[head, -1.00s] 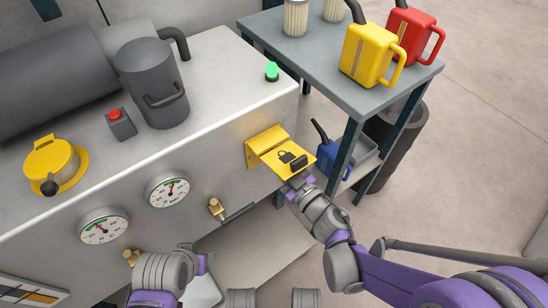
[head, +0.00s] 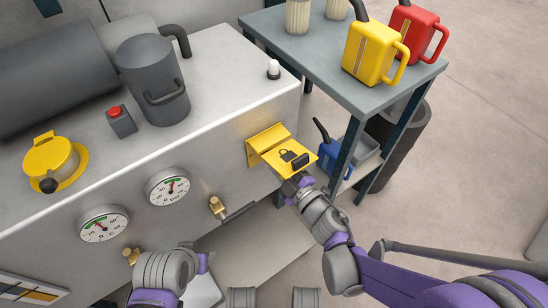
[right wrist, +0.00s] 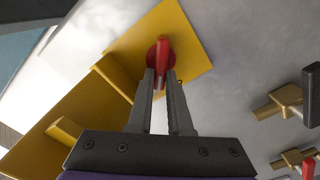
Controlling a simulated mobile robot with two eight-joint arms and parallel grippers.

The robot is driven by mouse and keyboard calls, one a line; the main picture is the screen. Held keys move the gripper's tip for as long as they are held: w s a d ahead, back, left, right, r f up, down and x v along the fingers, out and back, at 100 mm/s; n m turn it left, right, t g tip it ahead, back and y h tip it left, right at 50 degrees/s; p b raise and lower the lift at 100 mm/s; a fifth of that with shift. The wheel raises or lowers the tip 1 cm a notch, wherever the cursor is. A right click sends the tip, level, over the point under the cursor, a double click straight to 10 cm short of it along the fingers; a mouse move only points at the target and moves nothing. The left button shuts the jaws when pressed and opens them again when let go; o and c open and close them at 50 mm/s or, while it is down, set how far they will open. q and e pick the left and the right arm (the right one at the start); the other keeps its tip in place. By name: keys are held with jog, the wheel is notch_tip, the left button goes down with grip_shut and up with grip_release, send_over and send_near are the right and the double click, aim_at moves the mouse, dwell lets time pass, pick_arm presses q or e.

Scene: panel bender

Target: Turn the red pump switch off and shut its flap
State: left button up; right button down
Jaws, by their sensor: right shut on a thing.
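The yellow flap (head: 284,154) with a padlock mark stands raised, jutting out from the machine's front face near its right corner. In the head view it hides the switch beneath it. The right wrist view shows the red pump switch (right wrist: 161,58) on a yellow plate (right wrist: 185,40), its handle between the fingertips of my right gripper (right wrist: 160,82). This gripper is shut on the handle. In the head view my right gripper (head: 299,184) comes up from below the flap, its fingertips hidden. My left gripper (head: 203,263) is low in front of the machine; its jaws are unclear.
A signal lamp (head: 274,69) on the machine top is white and unlit. Gauges (head: 168,188) and a brass valve (head: 217,207) sit left of the flap. A grey side table (head: 310,55) with yellow and red cans stands to the right, a blue can (head: 333,160) below it.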

jog(key=shift+s+a+f+n, duration=0.1)
jog(key=shift+f+n, duration=0.05)
jog(key=shift+n, duration=1.2)
jog(key=shift+w+f+n, duration=0.1)
jog(key=shift+f+n, duration=0.05)
jog(key=shift+n, duration=1.15)
jog(key=shift+s+a+f+n, duration=0.1)
jog(key=shift+f+n, duration=0.05)
jog(key=shift+n, duration=1.2)
jog(key=c, duration=0.8)
grip_release()
jog(key=shift+c, duration=0.2)
jog(key=shift+d, duration=0.1)
jog(key=v, duration=1)
jog(key=shift+s+d, duration=0.2)
jog(key=shift+s, duration=0.1)
